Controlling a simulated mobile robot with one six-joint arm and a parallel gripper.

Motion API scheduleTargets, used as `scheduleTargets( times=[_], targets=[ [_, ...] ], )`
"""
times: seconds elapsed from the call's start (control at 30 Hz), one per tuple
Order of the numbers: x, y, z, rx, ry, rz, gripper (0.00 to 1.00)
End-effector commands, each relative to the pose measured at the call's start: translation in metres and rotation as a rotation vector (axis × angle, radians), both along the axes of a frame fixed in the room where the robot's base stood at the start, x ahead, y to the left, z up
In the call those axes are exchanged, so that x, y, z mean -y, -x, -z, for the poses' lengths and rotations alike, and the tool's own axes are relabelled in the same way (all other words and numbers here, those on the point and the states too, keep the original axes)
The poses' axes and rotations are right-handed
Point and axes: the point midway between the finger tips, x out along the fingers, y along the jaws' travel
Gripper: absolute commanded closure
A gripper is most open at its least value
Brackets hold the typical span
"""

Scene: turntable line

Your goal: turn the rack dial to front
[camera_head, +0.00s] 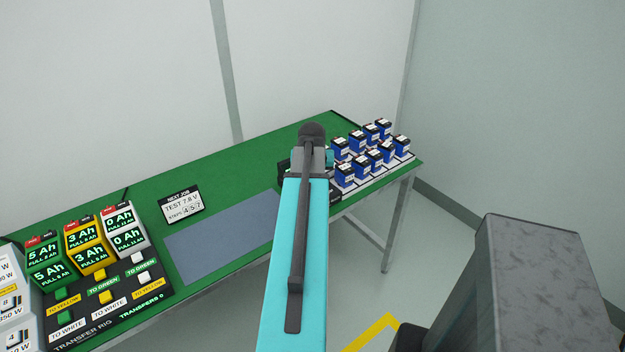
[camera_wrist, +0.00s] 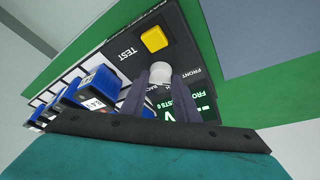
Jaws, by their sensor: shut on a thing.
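The rack dial (camera_wrist: 160,70) is a pale round knob on a dark panel (camera_wrist: 186,58) in the wrist view. My gripper (camera_wrist: 161,80) has its two dark fingers on either side of the knob and is shut on it. The word FRONT is printed to the right of the knob, and a partly covered label that seems to read BACK lies just below it. Which way the dial points cannot be told. In the head view my own arm hides the dial and the fingers.
A yellow button (camera_wrist: 154,38) marked TEST sits near the dial. A rack of several blue batteries (camera_head: 345,173) stands at the table's right end. A grey mat (camera_head: 215,240), a job card (camera_head: 181,204) and the transfer rig (camera_head: 115,309) with coloured blocks lie left. The green tabletop (camera_head: 250,165) behind is clear.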

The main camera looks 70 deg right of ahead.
Motion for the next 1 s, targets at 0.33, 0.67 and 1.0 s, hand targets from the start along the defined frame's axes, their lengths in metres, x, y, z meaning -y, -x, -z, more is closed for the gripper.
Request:
scheduleTargets(
  times=[0.33, 0.67, 1.0],
  targets=[
    [0.0019, -0.0043, -0.0024, 0.009, 0.008, -0.006, 0.94],
    [0.0010, -0.0017, -0.0011, 0.005, 0.004, -0.002, 0.53],
    [-0.0020, 0.0000, -0.0076, 0.003, 0.004, -0.002, 0.53]
  ],
)
